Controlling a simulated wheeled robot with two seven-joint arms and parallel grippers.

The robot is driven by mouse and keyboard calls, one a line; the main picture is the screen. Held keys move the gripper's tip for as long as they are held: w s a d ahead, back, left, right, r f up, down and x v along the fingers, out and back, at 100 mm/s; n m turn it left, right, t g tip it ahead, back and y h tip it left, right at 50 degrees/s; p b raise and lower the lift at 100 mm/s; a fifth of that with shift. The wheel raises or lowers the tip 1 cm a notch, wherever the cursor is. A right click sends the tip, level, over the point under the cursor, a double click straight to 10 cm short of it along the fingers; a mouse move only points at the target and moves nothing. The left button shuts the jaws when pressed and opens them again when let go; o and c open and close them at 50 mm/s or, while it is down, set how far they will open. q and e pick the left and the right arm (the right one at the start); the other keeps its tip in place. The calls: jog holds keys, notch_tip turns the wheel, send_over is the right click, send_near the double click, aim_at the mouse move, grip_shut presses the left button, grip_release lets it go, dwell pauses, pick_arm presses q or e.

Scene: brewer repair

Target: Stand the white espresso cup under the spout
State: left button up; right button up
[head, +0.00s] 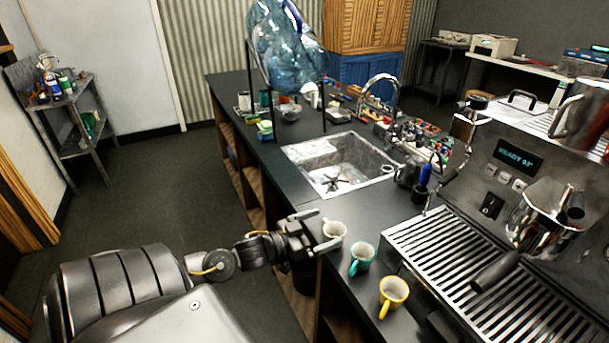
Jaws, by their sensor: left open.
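The white espresso cup (335,231) stands upright on the dark counter near its left edge, first in a row of cups. My left gripper (328,228) is open at the cup's left side, with one finger beyond it and one on the near side. I cannot tell whether the fingers touch it. The espresso machine (474,185) stands at the right with a slatted drip tray (440,240). A dark-handled portafilter (497,270) reaches out over the tray. The spout is not clearly visible. My right gripper is not in view.
A teal cup (361,259) and a yellow cup (393,292) stand close by, between the white cup and the drip tray. A sink (300,152) with a curved faucet (380,82) lies behind. The drip tray's left part looks clear.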

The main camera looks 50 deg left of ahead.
pick_arm(q)
jog(key=v, duration=0.5)
jog(key=shift+s+a, duration=0.1)
jog(key=shift+s, duration=0.15)
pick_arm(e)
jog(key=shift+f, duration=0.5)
